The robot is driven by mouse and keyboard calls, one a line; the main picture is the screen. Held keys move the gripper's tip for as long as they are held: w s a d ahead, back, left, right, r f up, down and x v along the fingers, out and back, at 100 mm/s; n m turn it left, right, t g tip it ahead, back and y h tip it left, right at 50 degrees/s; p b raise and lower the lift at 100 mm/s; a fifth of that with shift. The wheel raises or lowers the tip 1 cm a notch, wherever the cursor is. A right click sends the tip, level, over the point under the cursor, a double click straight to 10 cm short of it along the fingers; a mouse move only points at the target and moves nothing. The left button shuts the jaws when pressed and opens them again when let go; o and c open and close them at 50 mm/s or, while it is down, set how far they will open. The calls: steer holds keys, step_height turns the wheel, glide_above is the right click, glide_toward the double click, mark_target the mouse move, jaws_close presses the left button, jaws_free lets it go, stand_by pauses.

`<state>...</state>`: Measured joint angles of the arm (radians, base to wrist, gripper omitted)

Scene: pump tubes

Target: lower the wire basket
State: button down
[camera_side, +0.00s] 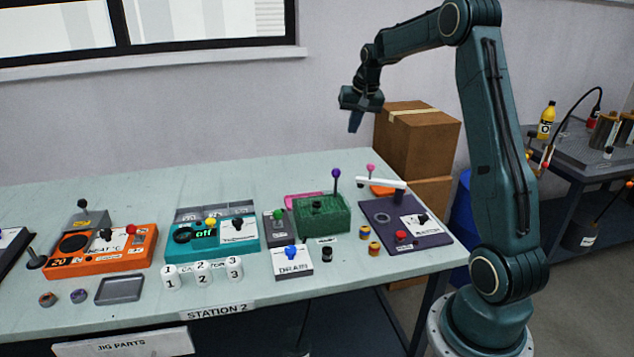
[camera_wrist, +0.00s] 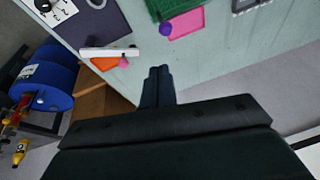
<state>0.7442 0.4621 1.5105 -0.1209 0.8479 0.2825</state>
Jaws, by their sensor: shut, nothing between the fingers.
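A green mesh-sided box, which looks like the wire basket (camera_side: 322,217), stands at the back middle of the bench. A lever with a purple knob (camera_side: 336,173) rises upright at its back edge. A corner of the green basket (camera_wrist: 172,8) and the purple knob (camera_wrist: 165,28) show at the top of the wrist view. I cannot tell whether the basket is raised or lowered. My gripper (camera_side: 355,122) is shut and empty, high above the bench's back edge, up and right of the knob. Its fingers (camera_wrist: 160,73) are together in the wrist view.
A teal unit (camera_side: 210,240) and orange unit (camera_side: 100,250) stand left. Cardboard boxes (camera_side: 415,145) stand behind the bench. The air around my gripper is clear.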

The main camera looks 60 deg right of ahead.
steer(key=shift+a+x, duration=0.25)
steer(key=shift+x, duration=1.9)
steer(key=shift+a+x, duration=0.25)
steer(key=shift+x, duration=1.9)
steer(key=shift+a+x, duration=0.25)
steer(key=shift+x, duration=1.9)
steer(key=shift+f, duration=0.2)
steer(key=shift+f, duration=1.8)
steer(key=shift+s, duration=0.1)
steer(key=d+v, duration=0.2)
steer(key=v, duration=1.2)
steer(key=shift+a+r, duration=0.2)
steer(key=shift+r, duration=0.2)
